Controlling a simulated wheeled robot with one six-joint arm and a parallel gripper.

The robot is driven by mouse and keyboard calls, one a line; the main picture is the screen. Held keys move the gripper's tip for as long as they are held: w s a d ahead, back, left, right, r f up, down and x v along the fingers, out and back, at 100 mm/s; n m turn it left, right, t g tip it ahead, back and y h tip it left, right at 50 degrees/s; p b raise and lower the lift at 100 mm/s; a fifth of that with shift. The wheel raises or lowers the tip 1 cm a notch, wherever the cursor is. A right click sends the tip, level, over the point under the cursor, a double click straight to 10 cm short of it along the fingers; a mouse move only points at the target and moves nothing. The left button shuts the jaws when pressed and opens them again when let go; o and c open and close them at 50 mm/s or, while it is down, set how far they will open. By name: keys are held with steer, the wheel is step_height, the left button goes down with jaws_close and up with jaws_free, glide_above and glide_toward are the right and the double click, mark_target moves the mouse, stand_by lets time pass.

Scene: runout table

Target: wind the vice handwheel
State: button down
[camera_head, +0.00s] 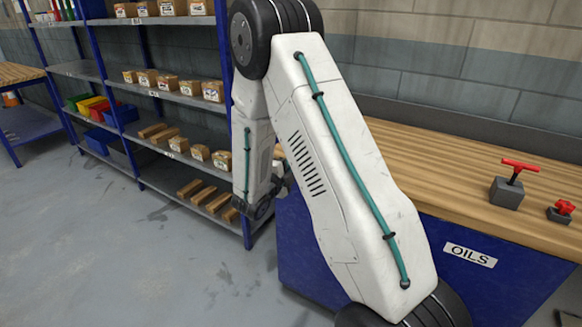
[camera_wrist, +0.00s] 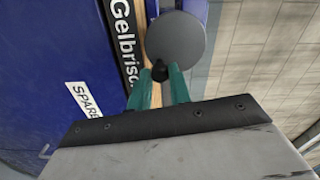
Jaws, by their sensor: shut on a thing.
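In the wrist view, a round grey disc (camera_wrist: 178,36), which looks like the vice handwheel, faces my camera. A small black knob (camera_wrist: 160,70) stands out near its lower left edge. The two teal fingers of my gripper (camera_wrist: 162,80) are closed on this knob, one on each side. The vice body behind the disc is hidden. In the head view, my arm covers the handwheel, and the gripper is not clearly visible there.
A wooden bench top (camera_head: 455,185) carries a grey block with a red T-handle (camera_head: 518,166) and a small red-handled valve (camera_head: 563,208). A blue shelf rack (camera_head: 110,75) with cardboard boxes stands at left. Grey floor (camera_head: 90,250) is clear at lower left.

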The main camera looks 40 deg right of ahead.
steer(key=shift+s+d+r+n, duration=0.1)
steer(key=shift+s+r+n, duration=0.05)
steer(key=shift+n, duration=0.5)
steer(key=shift+s+r+n, duration=0.1)
steer(key=shift+r+n, duration=0.05)
steer(key=shift+n, duration=0.5)
steer(key=n, duration=0.3)
steer(key=shift+s+r, duration=0.15)
steer(key=shift+r, duration=0.25)
steer(key=shift+n, duration=0.3)
steer(key=n, duration=0.1)
steer(key=r+n, duration=0.1)
steer(key=n, duration=0.1)
steer(key=shift+r+n, duration=0.1)
steer(key=shift+n, duration=0.6)
